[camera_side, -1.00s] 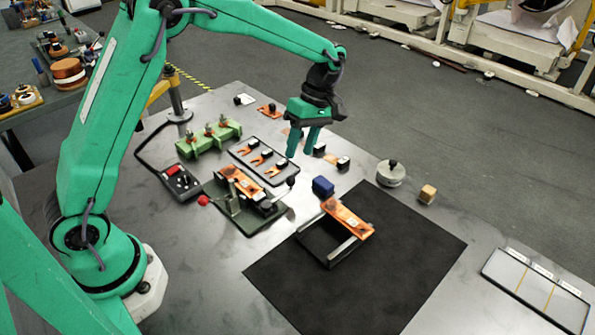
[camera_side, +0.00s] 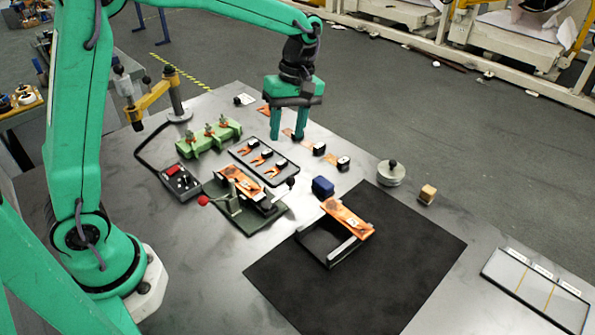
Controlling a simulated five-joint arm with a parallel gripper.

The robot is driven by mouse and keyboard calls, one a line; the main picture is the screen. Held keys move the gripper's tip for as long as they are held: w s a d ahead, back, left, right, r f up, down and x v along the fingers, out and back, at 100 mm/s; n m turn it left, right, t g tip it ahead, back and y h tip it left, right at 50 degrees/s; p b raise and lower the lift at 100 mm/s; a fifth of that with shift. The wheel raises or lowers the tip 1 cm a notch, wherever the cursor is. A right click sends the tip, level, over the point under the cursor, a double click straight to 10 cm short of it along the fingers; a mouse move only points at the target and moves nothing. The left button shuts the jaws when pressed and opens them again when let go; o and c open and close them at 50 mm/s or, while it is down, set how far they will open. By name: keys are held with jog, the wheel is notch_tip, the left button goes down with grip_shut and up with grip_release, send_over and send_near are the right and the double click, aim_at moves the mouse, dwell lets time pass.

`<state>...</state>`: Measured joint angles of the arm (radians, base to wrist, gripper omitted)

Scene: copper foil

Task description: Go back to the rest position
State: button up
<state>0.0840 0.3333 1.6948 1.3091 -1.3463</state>
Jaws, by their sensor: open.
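My gripper (camera_side: 287,138) hangs fingers down above the back of the table, behind the dark tray with copper pieces (camera_side: 258,160). Its two green fingers are apart, and I see nothing held between them. A small copper piece shows behind the fingers, partly hidden. The green arm reaches over from the left at the top of the view.
A black mat (camera_side: 400,285) carries a black frame with a copper piece (camera_side: 347,217). A green clamp fixture with a red knob (camera_side: 203,200), a blue block (camera_side: 323,187), a silver weight (camera_side: 391,174) and a wooden cube (camera_side: 427,195) stand nearby.

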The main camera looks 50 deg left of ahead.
jog(key=s+a+r+m+t, duration=0.1)
jog(key=s+r+m+t, duration=0.2)
jog(key=s+m, duration=0.4)
jog(key=s+a+r+m+t, duration=0.2)
jog(key=s+m, duration=0.5)
jog(key=s, duration=0.5)
jog(key=r+t, duration=0.1)
jog(key=t, duration=0.1)
jog(key=shift+a+r+t, duration=0.25)
jog(key=shift+r+t, duration=0.15)
